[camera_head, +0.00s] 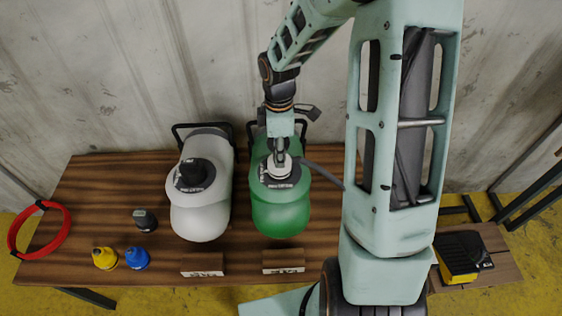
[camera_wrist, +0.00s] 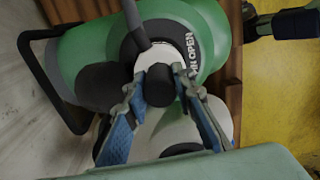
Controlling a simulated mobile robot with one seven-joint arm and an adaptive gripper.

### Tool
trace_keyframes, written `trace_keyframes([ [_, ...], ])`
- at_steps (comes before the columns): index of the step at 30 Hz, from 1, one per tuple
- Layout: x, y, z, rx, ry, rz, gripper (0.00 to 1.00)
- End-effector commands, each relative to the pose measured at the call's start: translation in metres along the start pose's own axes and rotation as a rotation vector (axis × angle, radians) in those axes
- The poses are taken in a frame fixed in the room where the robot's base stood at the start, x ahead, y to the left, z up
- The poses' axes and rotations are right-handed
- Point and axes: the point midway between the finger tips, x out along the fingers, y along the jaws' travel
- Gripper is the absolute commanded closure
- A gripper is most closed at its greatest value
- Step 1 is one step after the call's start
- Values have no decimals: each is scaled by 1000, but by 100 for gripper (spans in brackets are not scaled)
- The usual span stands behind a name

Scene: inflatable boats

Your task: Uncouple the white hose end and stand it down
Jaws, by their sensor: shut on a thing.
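The white hose end (camera_head: 279,166) is on the top fitting of the green tank (camera_head: 281,214); whether it is locked or loose there I cannot tell. In the wrist view the white hose end (camera_wrist: 151,57) has a black cylindrical part towards me, and a grey hose (camera_wrist: 135,20) leads from it. My gripper (camera_head: 281,154) comes down from above and is shut on the hose end. In the wrist view the two blue-padded fingers of my gripper (camera_wrist: 160,88) lie on either side of it. The fingers partly hide the fitting below.
A white tank (camera_head: 200,215) stands left of the green one on the wooden table (camera_head: 90,195). Dark grey (camera_head: 145,220), yellow (camera_head: 104,258) and blue (camera_head: 137,257) nozzles and a red ring (camera_head: 40,230) are at left. Two wooden labels (camera_head: 203,265) (camera_head: 284,261) stand in front. A yellow-black pump (camera_head: 462,257) is at right.

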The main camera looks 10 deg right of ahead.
Motion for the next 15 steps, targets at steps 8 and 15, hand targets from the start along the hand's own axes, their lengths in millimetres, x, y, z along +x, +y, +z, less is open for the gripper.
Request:
trace_keyframes([
  [8,-7,0,0,0,0,1,100],
  [15,-10,0,0,0,0,1,100],
])
